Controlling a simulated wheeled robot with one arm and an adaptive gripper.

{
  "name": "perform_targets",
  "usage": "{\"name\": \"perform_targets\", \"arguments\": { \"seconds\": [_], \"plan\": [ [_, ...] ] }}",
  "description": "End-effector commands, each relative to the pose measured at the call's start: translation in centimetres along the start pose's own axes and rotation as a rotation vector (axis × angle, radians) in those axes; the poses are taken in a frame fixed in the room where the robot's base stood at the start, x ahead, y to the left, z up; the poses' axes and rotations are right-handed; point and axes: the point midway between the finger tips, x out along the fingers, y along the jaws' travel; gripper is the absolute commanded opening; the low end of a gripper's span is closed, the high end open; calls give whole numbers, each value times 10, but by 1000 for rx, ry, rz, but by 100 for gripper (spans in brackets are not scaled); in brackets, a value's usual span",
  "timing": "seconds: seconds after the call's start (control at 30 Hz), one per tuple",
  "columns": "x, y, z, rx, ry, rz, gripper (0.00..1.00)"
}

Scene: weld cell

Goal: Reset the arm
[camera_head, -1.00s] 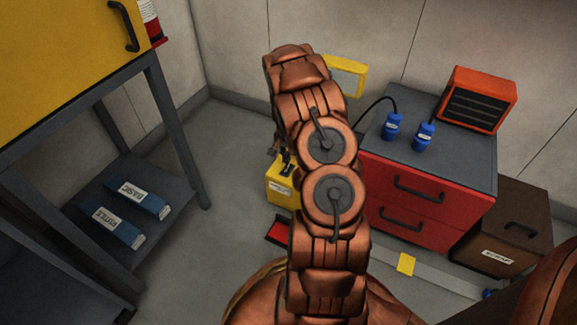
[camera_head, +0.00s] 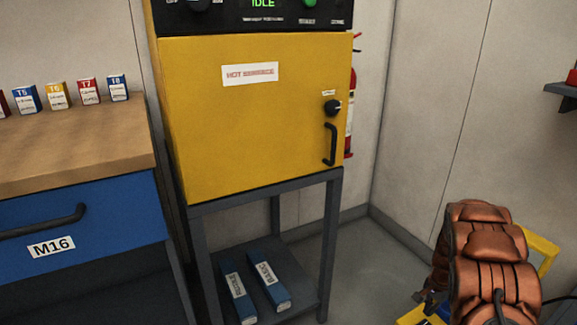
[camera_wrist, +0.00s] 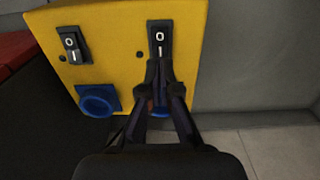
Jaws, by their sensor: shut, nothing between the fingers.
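My arm (camera_head: 485,260) reaches in from the lower right of the head view. My gripper (camera_wrist: 159,70) is shut and empty in the wrist view. Its fingertips overlap the lower edge of the right black rocker switch (camera_wrist: 160,36) on a yellow box (camera_wrist: 112,50); I cannot tell whether they touch it. The gripper also shows small and partly hidden behind my arm in the head view (camera_head: 430,298), above a piece of the yellow box (camera_head: 424,318).
The box has a second rocker switch (camera_wrist: 73,45) and a blue socket (camera_wrist: 97,99). A yellow oven (camera_head: 255,120) stands on a grey stand (camera_head: 333,240) holding two blue packs (camera_head: 268,285). A workbench (camera_head: 75,150) is at left. Bare floor (camera_head: 370,270) shows between stand and arm.

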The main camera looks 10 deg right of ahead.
Motion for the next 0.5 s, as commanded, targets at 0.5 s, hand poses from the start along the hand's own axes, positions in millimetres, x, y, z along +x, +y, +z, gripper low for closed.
{"name": "perform_targets", "arguments": {
  "seconds": [0.5],
  "plan": [
    [-204, -12, 80, -224, 5, 53, 0]
  ]
}}
